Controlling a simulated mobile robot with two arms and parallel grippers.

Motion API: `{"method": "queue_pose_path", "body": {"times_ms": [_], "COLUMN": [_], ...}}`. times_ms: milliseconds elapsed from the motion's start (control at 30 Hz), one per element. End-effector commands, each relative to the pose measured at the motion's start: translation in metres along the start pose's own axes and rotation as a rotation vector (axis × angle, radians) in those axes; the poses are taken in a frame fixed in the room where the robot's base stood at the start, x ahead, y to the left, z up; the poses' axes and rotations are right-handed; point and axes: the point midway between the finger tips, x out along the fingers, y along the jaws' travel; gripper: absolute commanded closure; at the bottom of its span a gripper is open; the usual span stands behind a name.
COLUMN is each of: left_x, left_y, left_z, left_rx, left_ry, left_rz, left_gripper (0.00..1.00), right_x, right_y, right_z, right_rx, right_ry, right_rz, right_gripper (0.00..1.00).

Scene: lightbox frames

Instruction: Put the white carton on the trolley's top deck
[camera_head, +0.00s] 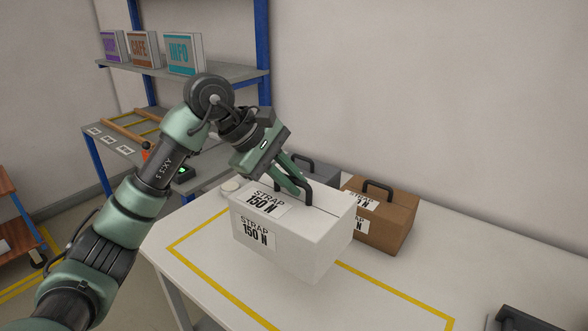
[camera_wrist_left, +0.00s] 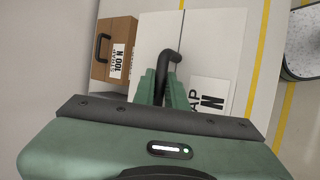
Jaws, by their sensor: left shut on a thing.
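The white carton (camera_head: 325,235), labelled STRAP 150 N, has a black handle (camera_head: 308,186) on top. It is at the table's yellow-marked area; I cannot tell whether its base touches the table. My left gripper (camera_head: 290,180) is shut on the handle from above. In the left wrist view the gripper (camera_wrist_left: 167,88) closes around the handle (camera_wrist_left: 168,62), over the white carton (camera_wrist_left: 215,45). The trolley (camera_head: 14,236) shows in part at the left edge, with brown decks and a dark wheel; its top deck is mostly cut off. My right gripper is not in view.
A brown case (camera_head: 395,235) and a grey case (camera_head: 322,174) stand close behind the carton on the white table (camera_head: 205,265). A blue-framed shelf (camera_head: 235,72) holds several binders. A dark object (camera_head: 522,319) is cut off at bottom right.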

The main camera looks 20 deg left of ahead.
Motion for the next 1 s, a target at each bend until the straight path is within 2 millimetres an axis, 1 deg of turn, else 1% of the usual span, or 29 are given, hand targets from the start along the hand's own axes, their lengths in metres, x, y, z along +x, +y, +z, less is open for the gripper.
{"method": "queue_pose_path", "body": {"times_ms": [33, 300, 400, 500, 733, 900, 1000], "left_x": [0.007, 0.055, 0.069, 0.08, 0.091, 0.109, 0.115], "left_y": [-0.005, -0.036, -0.045, -0.051, -0.059, -0.07, -0.074], "left_z": [-0.002, -0.018, -0.024, -0.028, -0.032, -0.039, -0.041], "left_rx": [0.001, 0.001, 0.001, 0.003, 0.003, 0.002, 0.003], "left_ry": [-0.004, -0.005, -0.004, -0.004, -0.003, -0.004, -0.003], "left_rz": [0.005, 0.005, 0.007, 0.009, 0.009, 0.008, 0.01], "left_gripper": [1.0, 1.0, 1.0, 1.0, 1.0, 1.0, 1.0], "right_x": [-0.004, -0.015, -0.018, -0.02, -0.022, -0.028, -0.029], "right_y": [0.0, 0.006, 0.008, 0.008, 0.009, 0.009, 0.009], "right_z": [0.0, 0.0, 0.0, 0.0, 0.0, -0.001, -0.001], "right_rx": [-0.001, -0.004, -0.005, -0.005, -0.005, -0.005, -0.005], "right_ry": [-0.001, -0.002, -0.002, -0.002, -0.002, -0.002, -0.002], "right_rz": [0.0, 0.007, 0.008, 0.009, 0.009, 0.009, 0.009], "right_gripper": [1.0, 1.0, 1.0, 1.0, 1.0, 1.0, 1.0]}}
